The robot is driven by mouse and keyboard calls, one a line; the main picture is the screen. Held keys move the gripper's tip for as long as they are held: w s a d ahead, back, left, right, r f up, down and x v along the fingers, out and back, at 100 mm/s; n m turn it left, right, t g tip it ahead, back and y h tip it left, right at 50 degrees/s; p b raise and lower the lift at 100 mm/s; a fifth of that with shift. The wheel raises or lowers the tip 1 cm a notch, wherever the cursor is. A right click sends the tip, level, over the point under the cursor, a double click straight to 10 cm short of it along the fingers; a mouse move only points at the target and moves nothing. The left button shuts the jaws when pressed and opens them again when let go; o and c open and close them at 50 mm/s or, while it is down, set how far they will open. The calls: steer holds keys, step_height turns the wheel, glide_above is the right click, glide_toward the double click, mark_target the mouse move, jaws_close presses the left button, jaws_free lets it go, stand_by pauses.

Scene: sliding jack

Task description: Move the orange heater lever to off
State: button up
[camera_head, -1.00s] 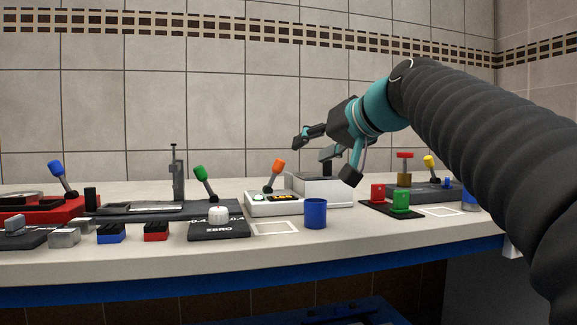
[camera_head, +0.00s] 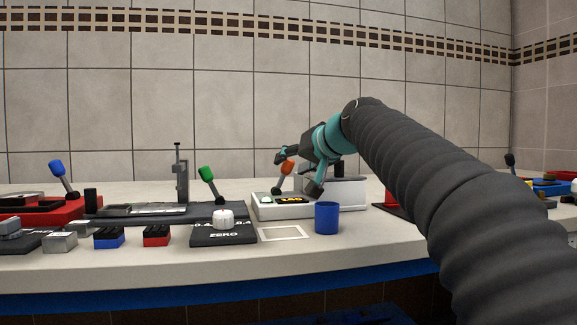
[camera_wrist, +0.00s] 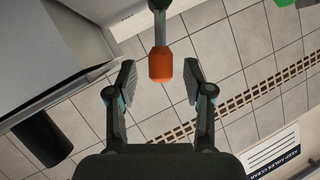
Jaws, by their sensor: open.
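The orange lever (camera_head: 287,167) stands on a white heater unit (camera_head: 265,210) with a small lit display, and leans a little to the right in the head view. My gripper (camera_head: 298,172) is open beside the lever's top, its fingers pointing left and down. In the wrist view the orange knob (camera_wrist: 160,65) on its grey rod lies between the two spread fingertips of my gripper (camera_wrist: 160,88). The knob appears apart from both fingers.
A grey box (camera_head: 350,192) stands just right of the heater. A blue cup (camera_head: 326,218) stands in front. A green lever (camera_head: 207,173) and a ZERO pad (camera_head: 222,236) are to the left. A white square outline (camera_head: 284,233) marks bare counter.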

steer(key=shift+x, duration=1.1)
jaws_close()
